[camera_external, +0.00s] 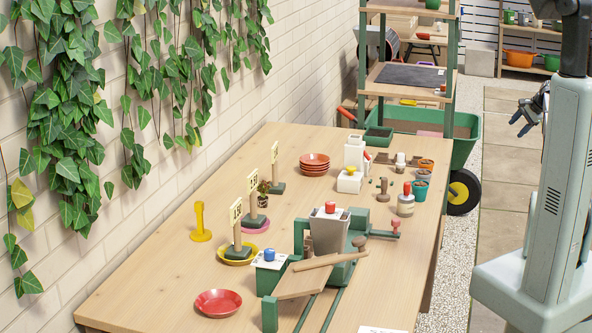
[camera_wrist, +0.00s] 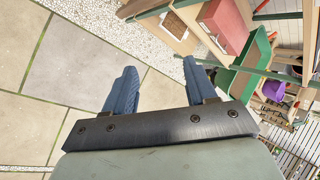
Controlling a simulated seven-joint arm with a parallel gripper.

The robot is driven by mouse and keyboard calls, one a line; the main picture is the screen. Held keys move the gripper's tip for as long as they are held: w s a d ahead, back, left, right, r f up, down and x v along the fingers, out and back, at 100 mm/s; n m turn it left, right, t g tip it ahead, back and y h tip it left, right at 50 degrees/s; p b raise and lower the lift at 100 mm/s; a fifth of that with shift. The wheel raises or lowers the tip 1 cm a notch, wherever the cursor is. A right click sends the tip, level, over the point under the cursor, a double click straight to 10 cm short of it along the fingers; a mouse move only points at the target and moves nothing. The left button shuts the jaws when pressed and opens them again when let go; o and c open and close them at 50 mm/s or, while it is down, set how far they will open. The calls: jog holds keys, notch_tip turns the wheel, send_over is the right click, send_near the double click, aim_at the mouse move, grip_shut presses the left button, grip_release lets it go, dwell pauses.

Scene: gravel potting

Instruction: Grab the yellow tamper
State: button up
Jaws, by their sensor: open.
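The yellow tamper (camera_external: 200,222) stands upright on the wooden table (camera_external: 160,262), on its left side near the brick wall. It has a round base and a narrower upper part. It is not in the wrist view. My gripper (camera_external: 524,120) is at the right of the external view, off the table and far from the tamper. In the wrist view my gripper (camera_wrist: 160,64) has its two blue fingers spread apart with nothing between them; paving shows beyond them.
Right of the tamper are small signs on stands, one on a yellow saucer (camera_external: 238,262). A red saucer (camera_external: 219,303) lies in front. A green press-like fixture with a grey pot (camera_external: 328,232) stands mid-table. A green wheelbarrow (camera_external: 470,128) is behind the table. Bare wood surrounds the tamper.

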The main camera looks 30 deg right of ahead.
jog(key=w+a+r+g, duration=0.1)
jog(key=w+a+r, duration=0.2)
jog(key=w+a, duration=0.95)
jog(key=w+a+r, duration=0.3)
jog(key=w+a, duration=0.6)
jog(key=a, duration=0.7)
jog(key=w+a+r+n, duration=0.1)
jog(key=w+a, duration=0.1)
jog(key=a, duration=1.2)
jog(key=w+a+r, duration=0.2)
jog(key=w+a, duration=0.1)
jog(key=a, duration=1.2)
jog(key=w+a+r+n, duration=0.1)
jog(key=w+a, duration=0.1)
jog(key=a, duration=1.2)
jog(key=s+a+r, duration=0.1)
jog(key=a+r, duration=0.1)
jog(key=a, duration=1.1)
jog(key=m+g+y, duration=0.1)
jog(key=g, duration=0.5)
send_near(199, 211)
jog(key=x, duration=0.8)
jog(key=w+x, duration=0.1)
jog(key=x, duration=0.3)
jog(key=shift+d+f, duration=0.25)
jog(key=shift+d, duration=0.05)
grip_shut()
